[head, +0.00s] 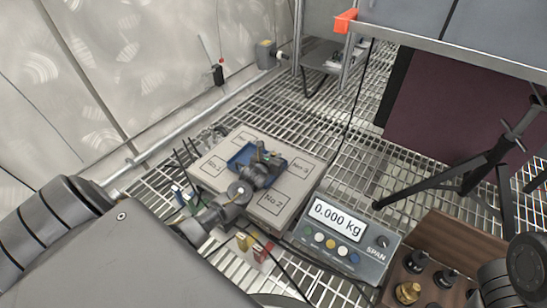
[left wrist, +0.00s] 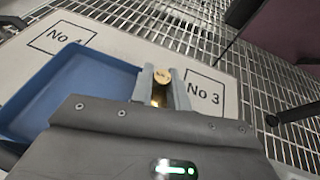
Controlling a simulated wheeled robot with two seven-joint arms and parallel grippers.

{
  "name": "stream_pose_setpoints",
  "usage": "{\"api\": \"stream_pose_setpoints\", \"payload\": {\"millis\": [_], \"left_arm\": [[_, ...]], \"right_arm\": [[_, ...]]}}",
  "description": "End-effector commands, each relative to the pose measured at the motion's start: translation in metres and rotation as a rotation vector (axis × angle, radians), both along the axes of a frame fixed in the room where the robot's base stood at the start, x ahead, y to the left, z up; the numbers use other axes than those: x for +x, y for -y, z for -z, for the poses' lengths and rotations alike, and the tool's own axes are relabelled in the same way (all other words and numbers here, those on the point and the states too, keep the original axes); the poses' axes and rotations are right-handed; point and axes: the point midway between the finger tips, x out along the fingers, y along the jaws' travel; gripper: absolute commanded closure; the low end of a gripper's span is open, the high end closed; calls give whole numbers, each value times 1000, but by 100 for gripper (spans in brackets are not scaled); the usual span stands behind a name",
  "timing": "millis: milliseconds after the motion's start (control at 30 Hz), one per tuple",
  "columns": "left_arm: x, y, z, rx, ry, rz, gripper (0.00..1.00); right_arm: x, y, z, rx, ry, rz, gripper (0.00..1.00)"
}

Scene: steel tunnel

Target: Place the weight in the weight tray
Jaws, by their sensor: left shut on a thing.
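My left gripper (head: 266,160) is shut on a small brass weight (left wrist: 162,77). The weight's round top shows between the two fingertips in the left wrist view. A shallow blue tray (head: 239,158) sits on the pale scale platform (head: 212,178). The gripper is over the tray's right part in the head view. In the left wrist view, the tray (left wrist: 85,62) lies left of the fingers, and the weight appears near its right edge. The weight's underside is hidden, so I cannot tell whether it touches anything. My right gripper is not clearly visible.
The scale display (head: 338,217) reads 0.000 kg. A wooden holder (head: 462,238) with black and brass weights stands at the lower right. Cables cross the grating floor in front of the platform. A black tripod (head: 470,180) stands at the right.

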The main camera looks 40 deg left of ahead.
Motion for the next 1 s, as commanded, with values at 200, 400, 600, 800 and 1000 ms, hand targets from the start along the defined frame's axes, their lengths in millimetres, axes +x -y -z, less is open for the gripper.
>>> {"api": "stream_pose_setpoints", "payload": {"millis": [200, 400, 600, 800, 1000], "left_arm": [[0, 0, 2, 0, 0, -1, 76], [0, 0, 2, 0, 0, -1, 62], [0, 0, 1, -1, 0, 0, 62], [-20, 4, -12, 2, -3, 1, 62], [-59, 15, -31, 0, -3, 1, 62]], "right_arm": [[0, 0, 0, 0, 0, 0, 64], [0, 0, 0, 0, -1, 0, 64], [0, 0, 0, 0, 0, 0, 64], [4, 0, 0, -20, -19, 10, 64], [6, 0, 8, -59, -51, 16, 64]]}}
